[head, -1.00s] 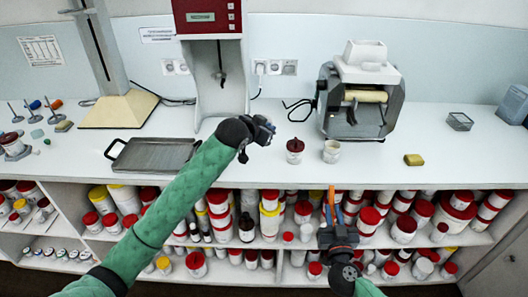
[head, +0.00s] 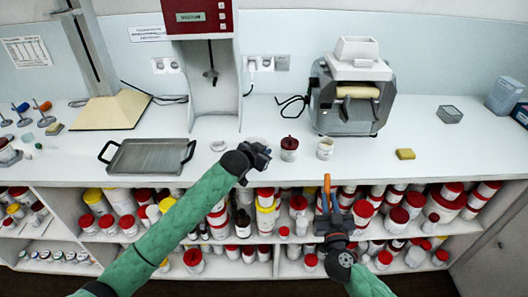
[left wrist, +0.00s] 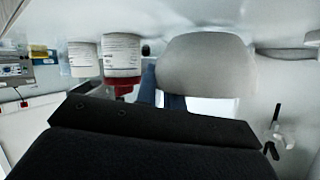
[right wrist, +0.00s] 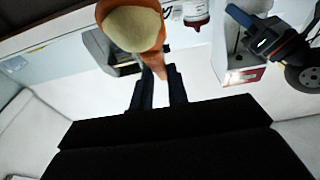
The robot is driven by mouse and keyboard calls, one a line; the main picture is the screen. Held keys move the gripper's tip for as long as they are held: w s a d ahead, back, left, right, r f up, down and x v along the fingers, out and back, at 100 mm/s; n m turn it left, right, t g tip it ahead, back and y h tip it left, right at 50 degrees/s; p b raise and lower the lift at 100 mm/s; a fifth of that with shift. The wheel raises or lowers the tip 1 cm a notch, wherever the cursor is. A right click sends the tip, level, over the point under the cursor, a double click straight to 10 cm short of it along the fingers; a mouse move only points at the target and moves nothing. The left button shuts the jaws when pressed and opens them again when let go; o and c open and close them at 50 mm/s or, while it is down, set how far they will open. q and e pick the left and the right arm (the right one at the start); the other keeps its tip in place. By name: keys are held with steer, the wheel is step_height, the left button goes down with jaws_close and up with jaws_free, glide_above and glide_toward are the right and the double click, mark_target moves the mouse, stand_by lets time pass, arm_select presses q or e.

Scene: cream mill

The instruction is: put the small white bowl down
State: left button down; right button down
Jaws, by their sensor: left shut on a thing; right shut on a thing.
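The small white bowl (left wrist: 205,65) is between the fingers of my left gripper, large and pale in the left wrist view. In the head view a pale part of the bowl (head: 257,142) shows just behind my left gripper (head: 262,156), which is shut on it near the counter's front edge. Whether the bowl touches the counter I cannot tell. My right gripper (head: 328,214) is shut on an orange-handled tool (head: 327,184), held up in front of the shelves. The tool's orange body (right wrist: 130,28) with a cream end fills the top of the right wrist view.
A red-lidded jar (head: 289,148) and an open white jar (head: 325,148) stand right of the left gripper. A small white piece (head: 218,146) lies near the grey tray (head: 148,158). A roller mill (head: 352,88) stands behind. The counter (head: 450,170) is clear at right front.

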arm_select(q)
steer(key=shift+f, duration=0.5)
arm_select(e)
steer(key=shift+r, duration=0.25)
arm_select(q)
steer(key=shift+w+a+f, duration=0.1)
steer(key=shift+f, duration=0.05)
arm_select(e)
steer(key=shift+f, duration=0.1)
arm_select(q)
steer(key=c, duration=1.5)
jaws_free()
